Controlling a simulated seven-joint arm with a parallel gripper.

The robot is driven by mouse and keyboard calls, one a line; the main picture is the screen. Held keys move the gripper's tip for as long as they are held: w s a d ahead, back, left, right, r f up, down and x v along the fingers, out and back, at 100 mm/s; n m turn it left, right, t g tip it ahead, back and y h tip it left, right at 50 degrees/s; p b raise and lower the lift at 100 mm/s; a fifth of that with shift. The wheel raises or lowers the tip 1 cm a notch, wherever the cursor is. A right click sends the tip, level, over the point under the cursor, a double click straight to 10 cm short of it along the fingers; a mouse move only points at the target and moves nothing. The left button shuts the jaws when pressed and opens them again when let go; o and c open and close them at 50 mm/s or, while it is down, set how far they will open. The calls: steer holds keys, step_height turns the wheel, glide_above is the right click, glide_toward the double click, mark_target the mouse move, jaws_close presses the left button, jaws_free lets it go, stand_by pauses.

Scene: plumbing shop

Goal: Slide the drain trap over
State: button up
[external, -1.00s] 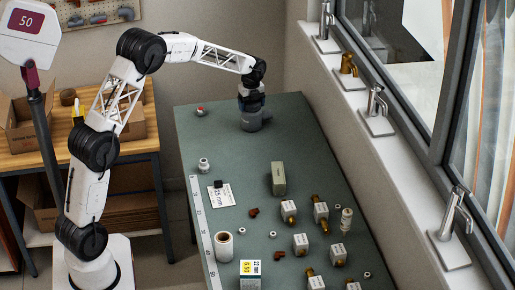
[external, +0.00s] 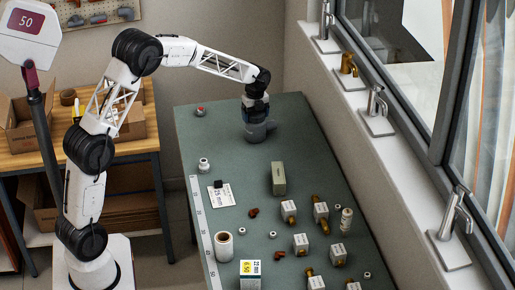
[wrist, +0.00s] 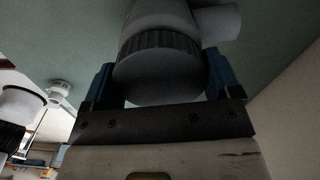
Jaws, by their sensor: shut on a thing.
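The drain trap (external: 259,131) is a grey plastic piece with a side outlet, at the far end of the green table (external: 215,135). My gripper (external: 256,108) is above it, pointing down, and is shut on it. In the wrist view the trap's ribbed collar (wrist: 160,45) sits between the two blue fingers of my gripper (wrist: 160,85). A short side pipe sticks out to the right there. The trap's underside is hidden, so I cannot tell if it touches the table.
A grey-green block (external: 278,178) stands nearer the camera. A white fitting (external: 204,165) and a small red-topped part (external: 200,111) are to the left. Table around the trap is clear.

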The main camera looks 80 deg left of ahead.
steer(key=d, duration=1.1)
steer(key=shift+d, duration=0.35)
stand_by(0.4)
steer(key=o, duration=1)
steer(key=shift+o, duration=0.2)
steer(key=shift+r, duration=0.1)
step_height(320, 180, up, 8)
steer(key=shift+f, duration=0.2)
steer(key=shift+d, duration=0.1)
